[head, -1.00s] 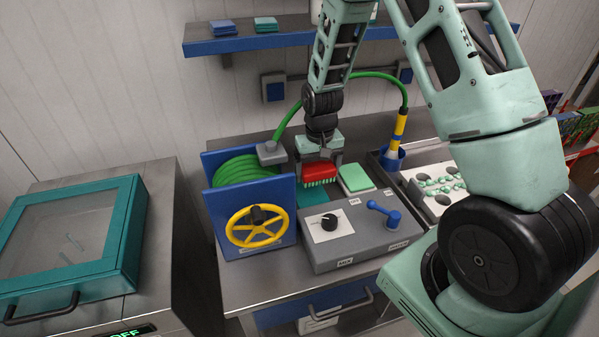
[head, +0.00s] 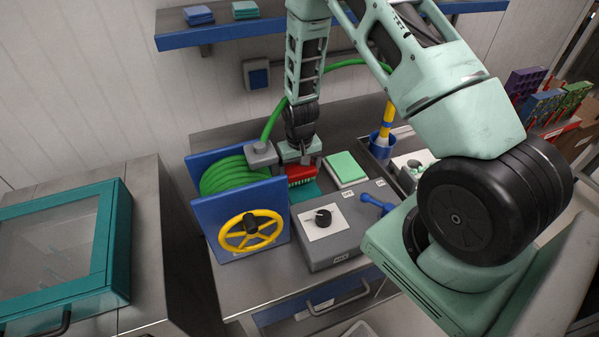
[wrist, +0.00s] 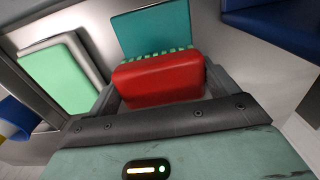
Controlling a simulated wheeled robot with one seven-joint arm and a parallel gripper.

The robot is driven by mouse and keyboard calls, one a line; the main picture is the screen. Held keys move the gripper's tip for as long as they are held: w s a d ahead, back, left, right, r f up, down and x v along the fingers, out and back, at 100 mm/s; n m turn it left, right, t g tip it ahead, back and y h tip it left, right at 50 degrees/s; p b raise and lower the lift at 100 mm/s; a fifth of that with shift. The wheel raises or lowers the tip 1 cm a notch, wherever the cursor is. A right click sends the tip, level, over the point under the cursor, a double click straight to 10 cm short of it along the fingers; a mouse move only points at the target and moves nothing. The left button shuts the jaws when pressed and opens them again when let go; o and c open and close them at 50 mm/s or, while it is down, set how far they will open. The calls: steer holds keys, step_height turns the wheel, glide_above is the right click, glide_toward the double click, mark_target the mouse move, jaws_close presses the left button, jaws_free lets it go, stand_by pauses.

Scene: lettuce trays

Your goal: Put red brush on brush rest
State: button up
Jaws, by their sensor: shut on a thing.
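The red brush (head: 301,173) has a red back and green bristles that point down. My gripper (head: 299,163) is shut on it, and its fingers stand at either side of the red back in the wrist view (wrist: 160,88). A flat teal pad (head: 304,192), perhaps the brush rest, lies on the counter below and beside the brush. It also shows in the wrist view (wrist: 152,28), just beyond the bristles. I cannot tell whether the bristles touch it.
A blue hose reel (head: 264,196) with a yellow wheel stands close on the left. A light green pad on a white block (head: 345,168) is to the right. A grey control box (head: 335,225) with a knob and blue lever is in front. A shelf (head: 230,35) runs behind.

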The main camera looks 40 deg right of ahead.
mark_target(300, 168)
steer(key=shift+f, duration=1)
steer(key=shift+f, duration=0.1)
steer(key=shift+f, duration=0.15)
steer(key=o, duration=0.7)
steer(key=shift+r, duration=0.2)
step_height(300, 168, up, 12)
steer(key=b, duration=0.3)
steer(key=shift+b, duration=0.3)
